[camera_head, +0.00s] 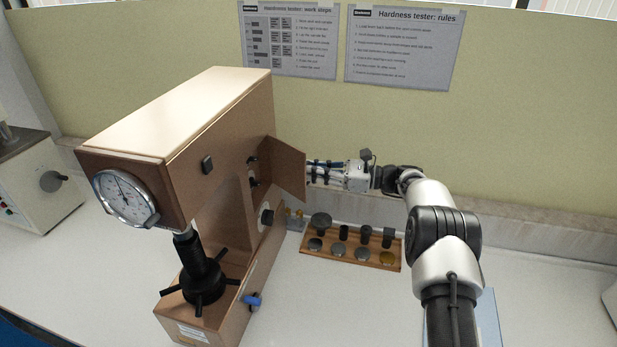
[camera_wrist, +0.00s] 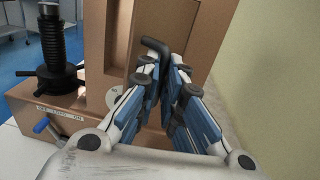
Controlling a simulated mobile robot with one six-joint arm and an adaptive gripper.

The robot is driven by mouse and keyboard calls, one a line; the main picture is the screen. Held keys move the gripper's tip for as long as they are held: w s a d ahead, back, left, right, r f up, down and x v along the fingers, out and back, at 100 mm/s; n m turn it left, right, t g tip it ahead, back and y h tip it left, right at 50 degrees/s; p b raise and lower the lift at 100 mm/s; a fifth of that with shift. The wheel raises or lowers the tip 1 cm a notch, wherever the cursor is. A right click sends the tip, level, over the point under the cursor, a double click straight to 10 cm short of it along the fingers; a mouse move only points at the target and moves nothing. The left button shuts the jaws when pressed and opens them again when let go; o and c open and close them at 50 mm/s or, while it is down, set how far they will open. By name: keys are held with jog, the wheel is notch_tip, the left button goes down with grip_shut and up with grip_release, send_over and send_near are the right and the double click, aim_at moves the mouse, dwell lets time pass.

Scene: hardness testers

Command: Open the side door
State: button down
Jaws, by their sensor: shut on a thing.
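The brown hardness tester (camera_head: 215,115) stands left of centre in the head view. Its side door (camera_head: 287,170) stands partly open, swung out from the right side of the housing. My gripper (camera_head: 312,172) is at the door's outer face, with its fingertips partly hidden behind the door. In the wrist view, my gripper (camera_wrist: 168,75) has its blue-padded fingers closed in around the black door handle (camera_wrist: 155,46). The brown door panel (camera_wrist: 205,30) lies behind the fingers. The exact contact on the handle is partly covered by the fingers.
A wooden tray (camera_head: 345,255) with several weights and discs lies on the bench right of the tester, below my arm. A blue lever (camera_head: 252,300) sticks out near the tester's base. A yellow-green wall (camera_head: 520,150) is close behind. The bench right of my arm is mostly clear.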

jog(key=shift+w+a+r, duration=0.1)
jog(key=shift+w+r, duration=0.35)
jog(key=shift+r, duration=0.15)
jog(key=shift+w, duration=0.1)
jog(key=c, duration=1.7)
grip_release()
jog(key=shift+a, duration=0.2)
jog(key=shift+d, duration=0.1)
jog(key=d, duration=0.4)
jog(key=s+d, duration=0.1)
jog(key=d, duration=0.3)
jog(key=d+f, duration=0.1)
jog(key=d, duration=0.2)
jog(key=shift+s+d, duration=0.25)
jog(key=shift+d, duration=0.15)
